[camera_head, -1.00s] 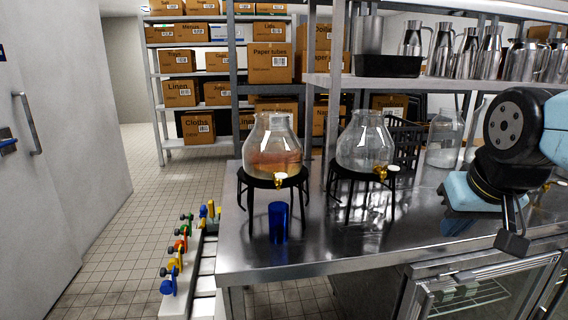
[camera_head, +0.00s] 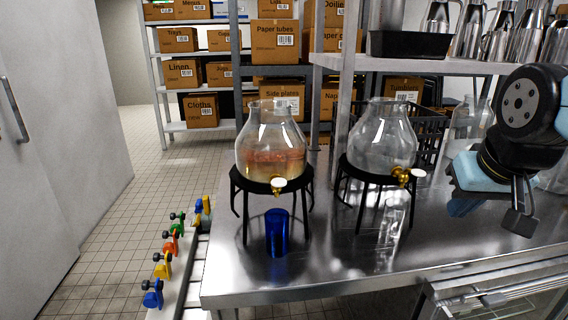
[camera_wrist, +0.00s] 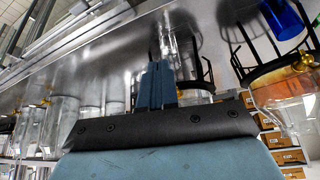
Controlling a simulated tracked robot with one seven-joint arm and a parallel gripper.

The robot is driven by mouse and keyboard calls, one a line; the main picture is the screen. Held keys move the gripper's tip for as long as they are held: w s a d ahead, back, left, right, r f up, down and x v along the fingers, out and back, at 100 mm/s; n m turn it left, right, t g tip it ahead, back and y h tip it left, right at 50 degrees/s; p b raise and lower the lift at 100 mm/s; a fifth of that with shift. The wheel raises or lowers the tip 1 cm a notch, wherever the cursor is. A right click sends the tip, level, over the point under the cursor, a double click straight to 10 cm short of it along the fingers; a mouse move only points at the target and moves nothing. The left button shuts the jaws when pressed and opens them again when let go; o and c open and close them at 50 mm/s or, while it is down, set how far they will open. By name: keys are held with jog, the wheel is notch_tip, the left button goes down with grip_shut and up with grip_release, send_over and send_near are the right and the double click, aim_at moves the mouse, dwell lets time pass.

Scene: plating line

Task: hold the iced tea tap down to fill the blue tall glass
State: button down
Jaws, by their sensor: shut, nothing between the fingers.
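The iced tea dispenser (camera_head: 270,150) is a glass jar with amber liquid, on a black stand at the left of the steel counter. Its gold tap (camera_head: 278,186) with a pale top faces forward. The blue tall glass (camera_head: 277,232) stands upright on the counter below that tap. My gripper (camera_head: 522,218) is at the right of the head view, well apart from tap and glass. In the wrist view its fingers (camera_wrist: 157,84) are together and empty. The wrist view also shows the blue glass (camera_wrist: 281,18) and the amber dispenser (camera_wrist: 285,84) at right.
A second, clear dispenser (camera_head: 382,135) on a black stand (camera_head: 357,190) stands between my gripper and the iced tea dispenser. A shelf (camera_head: 450,66) with metal jugs overhangs the counter at right. The counter front (camera_head: 330,275) is clear. Colored valves (camera_head: 163,262) line the counter's left side.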

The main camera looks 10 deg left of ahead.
jog(key=w+a+r+n+g+y, duration=0.1)
jog(key=w+a+r+n, duration=0.3)
jog(key=a+n, duration=0.15)
jog(key=w+a+r+n+g, duration=0.2)
jog(key=w+a+r+n, duration=0.2)
jog(key=a+r+n, duration=0.15)
notch_tip(320, 180, up, 4)
jog(key=n+g+h, duration=0.1)
jog(key=n+g, duration=0.2)
jog(key=n, duration=0.7)
send_over(278, 181)
jog(key=shift+a, duration=0.1)
jog(key=shift+f, duration=0.15)
notch_tip(278, 181, down, 14)
jog(key=shift+r, duration=0.1)
